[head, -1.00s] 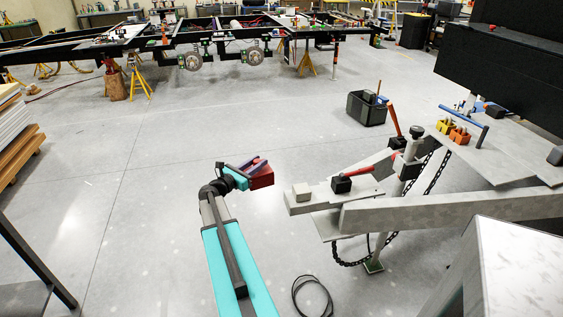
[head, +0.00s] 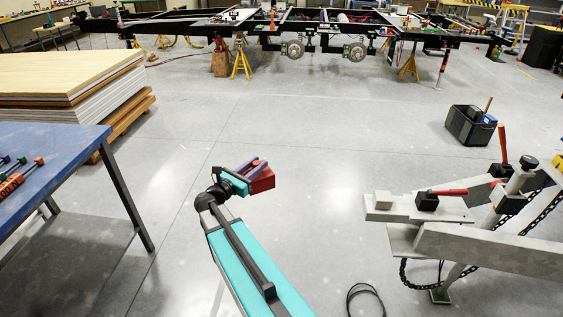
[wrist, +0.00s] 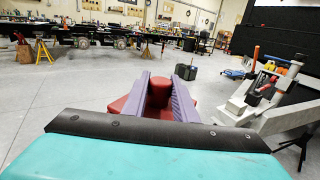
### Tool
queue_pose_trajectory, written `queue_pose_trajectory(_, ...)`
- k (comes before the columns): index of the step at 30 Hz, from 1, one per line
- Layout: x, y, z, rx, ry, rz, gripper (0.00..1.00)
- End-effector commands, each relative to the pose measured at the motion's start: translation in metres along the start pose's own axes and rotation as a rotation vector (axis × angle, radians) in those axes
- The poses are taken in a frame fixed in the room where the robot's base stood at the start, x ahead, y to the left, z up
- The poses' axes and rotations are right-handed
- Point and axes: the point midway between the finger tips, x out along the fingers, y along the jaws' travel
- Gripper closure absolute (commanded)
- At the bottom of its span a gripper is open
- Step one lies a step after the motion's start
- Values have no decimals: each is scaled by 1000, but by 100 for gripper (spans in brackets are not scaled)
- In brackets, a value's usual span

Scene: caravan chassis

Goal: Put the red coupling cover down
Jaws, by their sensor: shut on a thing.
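The red coupling cover (head: 262,181) is held at the end of my arm, in mid-air above the open floor. My gripper (head: 254,167) is shut on it. In the wrist view the cover (wrist: 159,91) sits between the two purple fingers of my gripper (wrist: 160,88), with red also showing outside them. The fingers and my wrist hide part of the cover.
A blue table (head: 60,160) with screwdriver-like tools stands at the left, in front of stacked boards (head: 60,100). The pale coupling frame (head: 480,240) is at the right. A black bin (head: 468,127) stands behind it. A black cable loop (head: 366,300) lies on the floor. The middle floor is clear.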

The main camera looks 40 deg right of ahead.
Motion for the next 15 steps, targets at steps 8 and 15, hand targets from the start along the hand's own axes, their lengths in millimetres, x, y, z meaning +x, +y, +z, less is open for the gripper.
queue_pose_trajectory(8, -85, 39, 8, 1, 1, 114, 98)
queue_pose_trajectory(15, -156, 62, 13, 0, 2, 209, 98)
